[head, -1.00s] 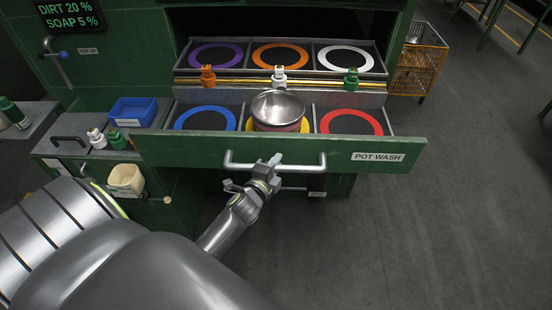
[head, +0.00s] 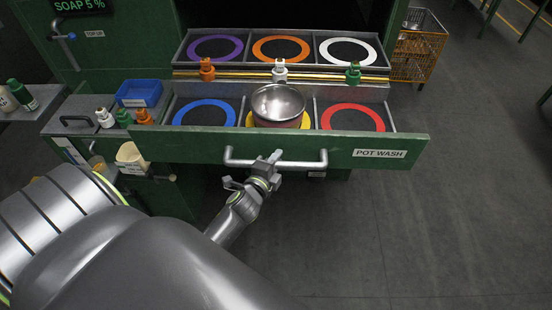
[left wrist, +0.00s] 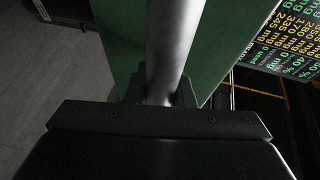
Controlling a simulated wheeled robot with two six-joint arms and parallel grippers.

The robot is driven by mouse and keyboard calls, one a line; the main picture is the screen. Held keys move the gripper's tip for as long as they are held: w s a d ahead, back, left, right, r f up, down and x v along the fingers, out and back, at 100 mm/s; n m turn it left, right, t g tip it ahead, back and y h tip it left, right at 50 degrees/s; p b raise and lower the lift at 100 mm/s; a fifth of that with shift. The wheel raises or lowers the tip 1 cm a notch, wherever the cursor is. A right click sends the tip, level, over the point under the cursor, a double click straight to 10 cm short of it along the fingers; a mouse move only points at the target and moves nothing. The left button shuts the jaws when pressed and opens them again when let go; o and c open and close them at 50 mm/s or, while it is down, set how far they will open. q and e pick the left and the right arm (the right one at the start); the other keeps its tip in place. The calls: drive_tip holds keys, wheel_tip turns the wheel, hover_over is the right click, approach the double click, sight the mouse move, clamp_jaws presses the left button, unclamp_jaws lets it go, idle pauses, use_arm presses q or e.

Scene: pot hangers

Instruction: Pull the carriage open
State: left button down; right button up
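The carriage (head: 190,147) is a green-fronted drawer marked POT WASH, standing out from the green cabinet. It has two rows of compartments with coloured rings. A steel pot (head: 278,102) stands in the middle front compartment, on the yellow ring. A grey bar handle (head: 305,164) runs across the front panel. My left gripper (head: 270,162) is at the middle of the handle. In the left wrist view the handle (left wrist: 174,45) passes between the fingers (left wrist: 160,92), which appear closed on it. The fingertips are partly hidden there. My right gripper is not in view.
At left, a side counter holds a blue tray (head: 138,93) and several small bottles; a cream container (head: 131,157) hangs at its front. An orange wire basket (head: 418,50) stands behind right. The floor (head: 470,210) on the right is clear.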

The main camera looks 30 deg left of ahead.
use_arm(q)
drive_tip(key=c, duration=1.3)
unclamp_jaws()
drive_tip(key=shift+o, duration=0.2)
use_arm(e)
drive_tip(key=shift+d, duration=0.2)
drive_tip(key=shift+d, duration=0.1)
use_arm(q)
drive_tip(key=p+v, duration=0.2)
drive_tip(key=v, duration=1.5)
drive_tip(key=shift+s, duration=0.2)
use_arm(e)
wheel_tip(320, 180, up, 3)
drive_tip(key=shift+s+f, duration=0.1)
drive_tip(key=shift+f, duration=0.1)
use_arm(q)
drive_tip(key=shift+a+r, duration=0.1)
